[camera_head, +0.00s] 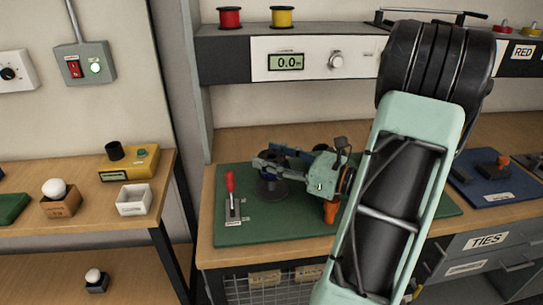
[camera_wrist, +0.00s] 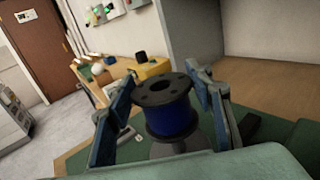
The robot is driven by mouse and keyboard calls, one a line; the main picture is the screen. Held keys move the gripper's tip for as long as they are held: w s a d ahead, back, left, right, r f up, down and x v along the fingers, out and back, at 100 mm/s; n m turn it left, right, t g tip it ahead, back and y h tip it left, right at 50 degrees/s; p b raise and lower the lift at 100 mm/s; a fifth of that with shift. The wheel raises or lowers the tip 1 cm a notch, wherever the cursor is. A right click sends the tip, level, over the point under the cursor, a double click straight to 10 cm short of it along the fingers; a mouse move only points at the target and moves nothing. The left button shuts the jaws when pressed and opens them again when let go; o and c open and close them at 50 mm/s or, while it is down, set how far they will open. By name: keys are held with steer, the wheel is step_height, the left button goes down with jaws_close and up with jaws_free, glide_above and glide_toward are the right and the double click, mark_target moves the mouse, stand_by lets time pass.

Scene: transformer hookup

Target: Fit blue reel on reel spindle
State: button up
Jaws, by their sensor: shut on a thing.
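The blue reel (camera_wrist: 172,119) has black flanges and a blue middle. In the wrist view it stands between the two fingers of my gripper (camera_wrist: 165,112), which is shut on it. In the head view my gripper (camera_head: 270,162) is over the left part of the green mat, and the reel's dark flange (camera_head: 272,188) shows beneath the fingers. A grey rounded form (camera_wrist: 168,150) shows just under the reel in the wrist view. I cannot tell whether it is the spindle's base, or whether the reel is seated or held above it. The spindle itself is not clearly visible.
A red-handled lever (camera_head: 230,195) stands left of the gripper on the green mat (camera_head: 240,235). Red (camera_head: 230,17) and yellow (camera_head: 281,16) reels sit on the shelf above a meter reading 0.0 (camera_head: 287,62). My arm hides the mat's right-centre part.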

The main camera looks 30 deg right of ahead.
stand_by(0.5)
steer(key=shift+r+p, duration=1.05)
steer(key=shift+r, duration=0.05)
steer(key=shift+f+b, duration=0.75)
steer(key=shift+f, duration=0.9)
stand_by(1.8)
steer(key=o, duration=1.6)
steer(key=shift+f, duration=0.1)
steer(key=shift+c, duration=0.2)
steer(key=c, duration=0.3)
